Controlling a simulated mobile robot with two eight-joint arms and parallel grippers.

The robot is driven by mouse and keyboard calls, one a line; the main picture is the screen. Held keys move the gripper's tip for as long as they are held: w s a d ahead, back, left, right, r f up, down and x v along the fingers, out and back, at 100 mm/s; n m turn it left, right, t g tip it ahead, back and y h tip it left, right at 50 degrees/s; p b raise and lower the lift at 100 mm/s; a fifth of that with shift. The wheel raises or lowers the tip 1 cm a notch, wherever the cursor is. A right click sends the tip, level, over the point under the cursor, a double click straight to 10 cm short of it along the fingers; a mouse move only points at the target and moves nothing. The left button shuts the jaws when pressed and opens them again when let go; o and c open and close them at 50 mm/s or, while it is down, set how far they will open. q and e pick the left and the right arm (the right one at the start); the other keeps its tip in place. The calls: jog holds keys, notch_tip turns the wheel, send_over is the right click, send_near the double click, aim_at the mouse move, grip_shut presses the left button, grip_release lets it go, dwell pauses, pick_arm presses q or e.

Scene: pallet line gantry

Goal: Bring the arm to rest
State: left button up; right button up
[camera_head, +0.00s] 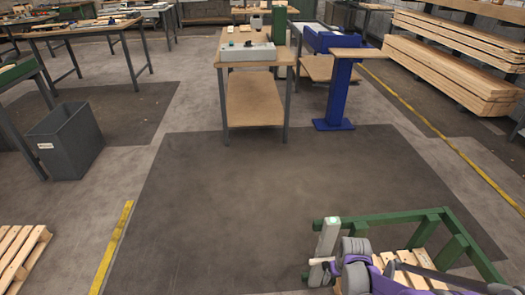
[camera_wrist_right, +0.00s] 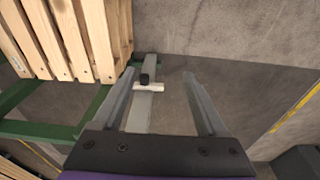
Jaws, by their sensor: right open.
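My right arm, purple and grey, comes in at the lower right of the head view. Its gripper (camera_head: 326,268) is beside a grey post (camera_head: 327,238) on a green frame (camera_head: 385,223). In the right wrist view the two fingers of my right gripper (camera_wrist_right: 160,80) are wide apart. A white crossbar (camera_wrist_right: 150,87) and a black knob on the grey post show between them. The fingers do not close on the bar; whether they touch it, I cannot tell. My left gripper is not in view.
Wooden slats (camera_wrist_right: 75,35) lie within the green frame. A workbench with a control box (camera_head: 247,52) and a blue stand (camera_head: 339,95) are ahead. A grey bin (camera_head: 68,140) stands left, a pallet (camera_head: 20,252) lower left. The dark floor in the middle is clear.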

jog(key=s+a+r+t, duration=0.2)
jog(key=s+a+r, duration=0.2)
jog(key=s+r, duration=0.75)
jog(key=s+a+r+t, duration=0.1)
jog(key=s+r, duration=0.1)
jog(key=s, duration=0.3)
jog(key=s+a+r, duration=0.2)
jog(key=s+r, duration=0.1)
jog(key=s, duration=0.2)
pick_arm(q)
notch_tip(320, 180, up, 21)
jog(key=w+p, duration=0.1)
jog(key=p, duration=1.7)
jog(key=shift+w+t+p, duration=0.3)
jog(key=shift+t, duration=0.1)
pick_arm(e)
notch_tip(320, 180, up, 20)
jog(key=w+t, duration=0.1)
jog(key=w, duration=0.1)
jog(key=shift+d+m, duration=0.3)
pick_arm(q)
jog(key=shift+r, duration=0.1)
